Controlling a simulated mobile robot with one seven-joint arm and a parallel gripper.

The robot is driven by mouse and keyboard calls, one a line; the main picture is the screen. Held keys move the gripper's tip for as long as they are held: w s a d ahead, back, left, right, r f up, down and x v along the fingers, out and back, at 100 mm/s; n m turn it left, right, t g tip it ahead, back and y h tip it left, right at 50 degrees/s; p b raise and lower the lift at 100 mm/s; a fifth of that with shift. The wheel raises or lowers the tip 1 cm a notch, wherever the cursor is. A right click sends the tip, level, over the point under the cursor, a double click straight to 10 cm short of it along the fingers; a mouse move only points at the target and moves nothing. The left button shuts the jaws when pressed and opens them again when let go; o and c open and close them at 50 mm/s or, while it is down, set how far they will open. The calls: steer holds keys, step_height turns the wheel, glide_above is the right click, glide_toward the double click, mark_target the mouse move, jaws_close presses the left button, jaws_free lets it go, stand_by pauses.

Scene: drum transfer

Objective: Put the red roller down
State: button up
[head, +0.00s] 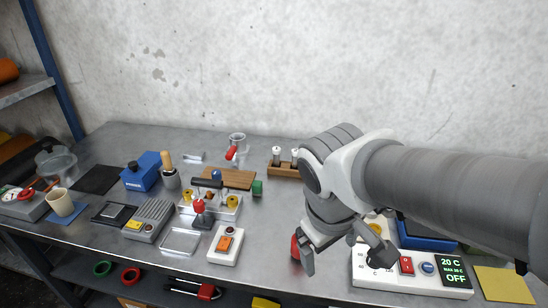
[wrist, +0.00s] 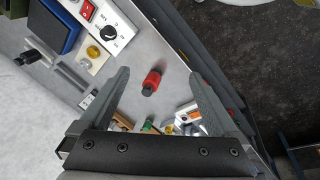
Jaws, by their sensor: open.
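The red roller (wrist: 153,79) is a short red cylinder with a dark end. It is on the grey bench top near the front edge, with clear bench around it in the wrist view. Whether it stands or lies I cannot tell. In the head view the roller (head: 295,247) shows as a bit of red, partly hidden behind a finger. My gripper (wrist: 160,76) is open, its fingers apart on either side of the roller in the wrist view, with visible gaps. In the head view my gripper (head: 338,260) hangs low over the bench.
A white control panel (head: 415,284) with a dial, a red switch and a green display stands right of my gripper. A white box with an orange button (head: 226,245) stands to the left. A yellow sheet (head: 503,286) lies far right.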

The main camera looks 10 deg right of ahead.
steer(key=w+a+f+n+h, duration=0.3)
steer(key=w+f+n+h, duration=0.3)
steer(key=f+n, duration=0.4)
steer(key=n+t+h, duration=0.3)
steer(key=n+t, duration=0.3)
steer(key=n, duration=0.5)
glide_toward(296, 245)
steer(key=b+x, duration=0.1)
steer(key=x, duration=0.9)
steer(key=shift+r, duration=0.15)
steer(key=shift+b+x, duration=0.35)
steer(key=shift+x, duration=2.45)
steer(key=shift+w+a, duration=0.1)
jaws_close()
